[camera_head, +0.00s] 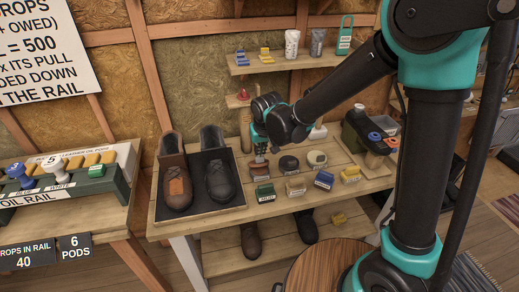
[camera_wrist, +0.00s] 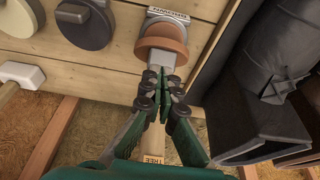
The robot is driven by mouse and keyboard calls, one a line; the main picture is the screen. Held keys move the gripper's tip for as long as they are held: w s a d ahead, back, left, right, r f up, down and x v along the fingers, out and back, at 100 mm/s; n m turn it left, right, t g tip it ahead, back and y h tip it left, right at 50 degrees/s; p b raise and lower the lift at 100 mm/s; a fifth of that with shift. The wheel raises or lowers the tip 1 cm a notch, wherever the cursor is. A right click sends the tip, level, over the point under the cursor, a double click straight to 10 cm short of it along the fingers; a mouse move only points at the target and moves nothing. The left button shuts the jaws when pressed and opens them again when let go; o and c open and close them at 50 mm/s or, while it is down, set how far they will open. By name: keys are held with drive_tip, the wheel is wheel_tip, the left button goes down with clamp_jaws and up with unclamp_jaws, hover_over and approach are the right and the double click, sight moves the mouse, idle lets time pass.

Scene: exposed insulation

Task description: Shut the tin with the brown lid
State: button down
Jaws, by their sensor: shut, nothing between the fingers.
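The tin with the brown lid (camera_head: 259,171) stands on the wooden bench beside the black shoe, below my gripper (camera_head: 260,154). A pale grey piece lies at the lid's near side, just past my fingertips (camera_wrist: 163,87). My gripper is shut and empty, its tips close to the tin. I cannot tell whether they touch it, or how far the lid is open. A dark tin (camera_head: 289,163) and a cream tin (camera_head: 317,158) stand to the right.
A brown shoe (camera_head: 175,180) and a black shoe (camera_head: 219,180) sit on a dark tray left of the tin. Small coloured blocks (camera_head: 265,192) line the bench front. A dark green container (camera_head: 362,135) stands at right.

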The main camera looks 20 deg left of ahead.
drive_tip(key=shift+s+d+f+t, duration=0.2)
drive_tip(key=shift+s+t, duration=0.1)
drive_tip(key=shift+t, duration=0.1)
drive_tip(key=shift+s+d+f+t+y, duration=0.2)
drive_tip(key=shift+s+f+t+y, duration=0.1)
drive_tip(key=shift+s+y, duration=0.1)
drive_tip(key=shift+s+d+f, duration=0.35)
drive_tip(key=shift+s+f, duration=0.15)
drive_tip(key=shift+f, duration=0.15)
drive_tip(key=shift+s+d+f, duration=0.3)
drive_tip(key=shift+s+f, duration=0.2)
drive_tip(key=shift+f, duration=0.15)
